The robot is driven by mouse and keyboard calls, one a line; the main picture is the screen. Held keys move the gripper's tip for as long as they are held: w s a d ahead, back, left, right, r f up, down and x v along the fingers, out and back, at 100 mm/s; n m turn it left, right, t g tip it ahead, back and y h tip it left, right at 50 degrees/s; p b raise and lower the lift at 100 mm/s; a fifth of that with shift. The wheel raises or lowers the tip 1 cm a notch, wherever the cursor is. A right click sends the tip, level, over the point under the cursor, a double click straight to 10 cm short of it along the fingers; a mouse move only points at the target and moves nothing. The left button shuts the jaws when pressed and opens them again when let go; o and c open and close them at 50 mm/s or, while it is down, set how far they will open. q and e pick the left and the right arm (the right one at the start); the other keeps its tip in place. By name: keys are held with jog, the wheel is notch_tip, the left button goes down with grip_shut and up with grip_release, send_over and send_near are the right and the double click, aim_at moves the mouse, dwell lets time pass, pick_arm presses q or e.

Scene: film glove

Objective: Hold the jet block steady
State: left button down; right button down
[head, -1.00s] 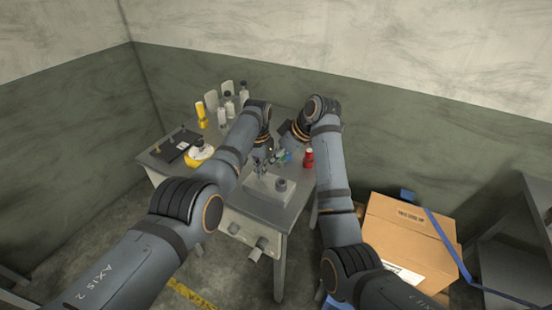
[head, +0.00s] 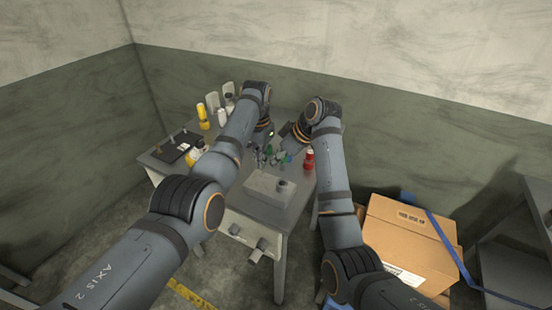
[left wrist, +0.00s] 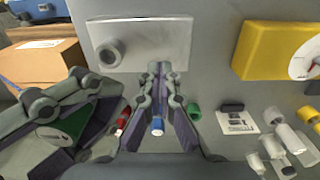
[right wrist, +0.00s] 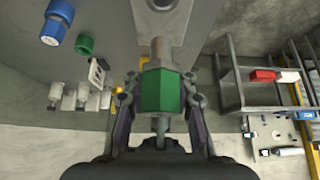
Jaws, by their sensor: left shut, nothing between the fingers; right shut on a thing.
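The jet block, a green hexagonal piece with a brass-coloured stem, is held in the right wrist view (right wrist: 162,92). My right gripper (right wrist: 160,98) is shut on it, one finger on each side. The left wrist view shows my right gripper at the left with a green piece between its fingers (left wrist: 72,125). My left gripper (left wrist: 155,68) is shut and empty, beside the right one and apart from the block. In the head view both grippers are small and partly hidden by my arms.
A pale grey box with a round knob (head: 262,188) stands at the table's front. A blue-capped piece (left wrist: 157,126), a red piece (left wrist: 122,122) and a green ring (left wrist: 194,110) are nearby. A yellow gauge box (left wrist: 275,50) and white bottles (left wrist: 285,145) lie to one side. A cardboard box (head: 400,240) stands right of the table.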

pick_arm(q)
jog(key=shift+r, duration=0.35)
jog(key=shift+r, duration=0.3)
jog(key=shift+r, duration=0.1)
notch_tip(320, 180, up, 8)
dwell(0.4)
dwell(0.3)
